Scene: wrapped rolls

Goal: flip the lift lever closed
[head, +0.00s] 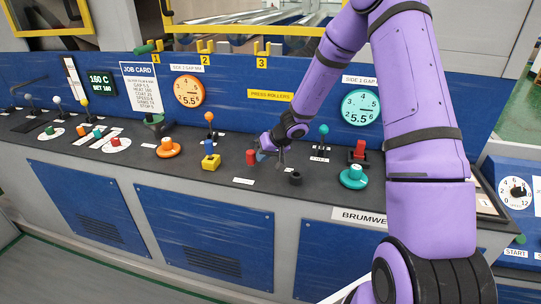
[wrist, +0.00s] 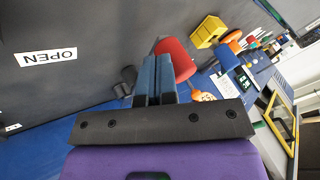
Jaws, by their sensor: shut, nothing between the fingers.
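A lever with a red grip (head: 251,157) stands on the dark console top, just left of my gripper (head: 261,155). I take it for the lift lever, but its label is too small to read in the head view. In the wrist view the red grip (wrist: 178,57) lies just beyond and to the right of my blue fingertips (wrist: 157,62). The fingers are together with nothing between them. I cannot tell whether they touch the grip. An OPEN label (wrist: 47,57) lies on the console at the left of the wrist view. The lever's base is partly hidden.
A yellow block control (head: 211,162) and an orange knob (head: 168,148) stand to the left. A short black post (head: 295,178), a teal knob (head: 353,176) and a red switch (head: 359,152) stand to the right. The blue panel with dials (head: 361,107) rises behind.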

